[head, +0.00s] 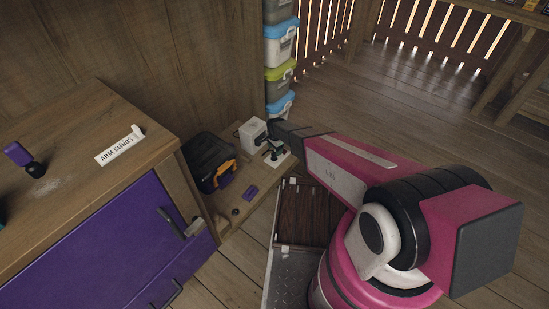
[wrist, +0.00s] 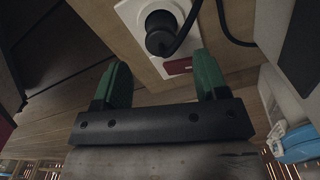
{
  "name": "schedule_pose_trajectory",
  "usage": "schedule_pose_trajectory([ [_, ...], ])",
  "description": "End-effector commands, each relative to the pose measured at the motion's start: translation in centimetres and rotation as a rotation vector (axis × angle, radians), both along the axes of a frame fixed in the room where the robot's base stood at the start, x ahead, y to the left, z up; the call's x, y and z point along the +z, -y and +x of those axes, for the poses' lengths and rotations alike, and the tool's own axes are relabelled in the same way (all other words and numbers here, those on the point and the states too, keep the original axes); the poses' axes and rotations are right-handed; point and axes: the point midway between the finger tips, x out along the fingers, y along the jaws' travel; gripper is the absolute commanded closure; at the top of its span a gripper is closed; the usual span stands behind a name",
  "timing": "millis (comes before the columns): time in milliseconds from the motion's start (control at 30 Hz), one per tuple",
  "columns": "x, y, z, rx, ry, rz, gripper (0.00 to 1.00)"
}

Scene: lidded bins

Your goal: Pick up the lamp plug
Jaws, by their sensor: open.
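The lamp plug (wrist: 160,32) is a round black plug with a black cord, sitting on a white plate (wrist: 133,12) in the wrist view. My gripper (wrist: 162,62) has two green fingers spread apart with nothing between them. The plug lies just beyond the fingertips, roughly in line with the gap; I cannot tell the exact distance. In the head view my gripper (head: 272,147) is small, over the low wooden shelf beside a white box. The plug cannot be made out clearly there.
The white box (head: 252,134) stands beside my gripper. Stacked lidded bins (head: 281,45) stand behind. A purple cabinet (head: 95,240) is at left. Open floor (head: 400,100) lies at right.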

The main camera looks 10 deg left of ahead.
Motion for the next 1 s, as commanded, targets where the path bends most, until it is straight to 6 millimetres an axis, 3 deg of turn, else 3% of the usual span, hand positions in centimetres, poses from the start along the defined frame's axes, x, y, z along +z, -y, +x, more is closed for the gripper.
schedule_pose_trajectory([
  [367, -4.6, -0.5, 0.0, 0.001, 0.0, 0.0, 0.33],
  [633, -4.9, -0.4, -0.1, 0.0, 0.001, 0.001, 0.33],
  [800, -4.9, -0.4, -0.1, 0.0, 0.001, 0.001, 0.89],
  [1000, -4.9, -0.4, -0.1, 0.0, 0.001, 0.001, 0.92],
])
